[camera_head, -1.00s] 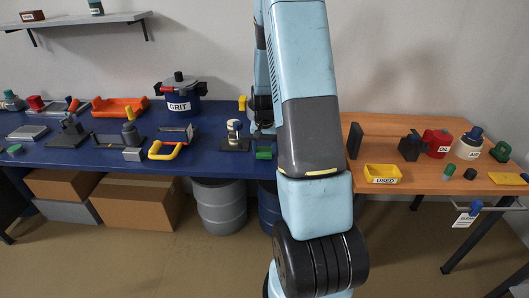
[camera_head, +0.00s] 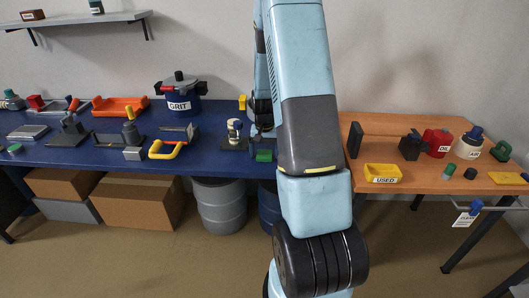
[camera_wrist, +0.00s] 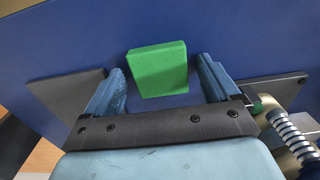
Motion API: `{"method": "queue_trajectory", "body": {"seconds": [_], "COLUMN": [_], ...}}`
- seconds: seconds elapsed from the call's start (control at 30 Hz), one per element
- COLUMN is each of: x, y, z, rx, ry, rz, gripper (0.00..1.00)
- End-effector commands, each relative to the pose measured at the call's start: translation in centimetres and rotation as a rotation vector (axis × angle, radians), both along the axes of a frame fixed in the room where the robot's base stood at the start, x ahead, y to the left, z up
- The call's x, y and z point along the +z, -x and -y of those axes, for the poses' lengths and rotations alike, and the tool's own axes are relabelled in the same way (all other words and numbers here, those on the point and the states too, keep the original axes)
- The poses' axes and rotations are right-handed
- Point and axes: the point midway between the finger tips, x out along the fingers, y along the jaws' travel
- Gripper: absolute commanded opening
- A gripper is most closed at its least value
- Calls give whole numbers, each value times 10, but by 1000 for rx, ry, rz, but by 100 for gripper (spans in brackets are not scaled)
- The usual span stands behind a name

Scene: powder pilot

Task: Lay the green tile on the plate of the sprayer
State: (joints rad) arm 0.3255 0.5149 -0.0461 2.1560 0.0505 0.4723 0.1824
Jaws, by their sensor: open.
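The green tile (camera_head: 264,156) lies on the blue bench near its front edge; it also shows in the wrist view (camera_wrist: 157,70). My gripper (camera_wrist: 160,75) is open, with one blue finger on each side of the tile and visible gaps to it. In the head view, my gripper (camera_head: 262,128) is partly hidden by my arm. To its left stands a small device with a white body (camera_head: 234,129) on a dark plate (camera_head: 234,144), which looks like the sprayer. In the wrist view, a spring (camera_wrist: 288,128) and a dark plate (camera_wrist: 280,86) show on the right.
Another dark flat piece (camera_wrist: 62,92) lies left of my gripper in the wrist view. A yellow USED tray (camera_head: 383,173) sits on the wooden bench to the right.

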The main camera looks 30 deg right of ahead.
Motion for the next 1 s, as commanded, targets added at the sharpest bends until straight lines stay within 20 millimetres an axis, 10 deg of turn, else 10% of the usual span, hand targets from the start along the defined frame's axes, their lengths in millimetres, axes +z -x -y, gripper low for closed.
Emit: {"method": "queue_trajectory", "body": {"seconds": [1.0], "x": [128], "y": [2], "z": [-3], "rx": [7], "ry": [2], "rz": [8], "gripper": [89]}}
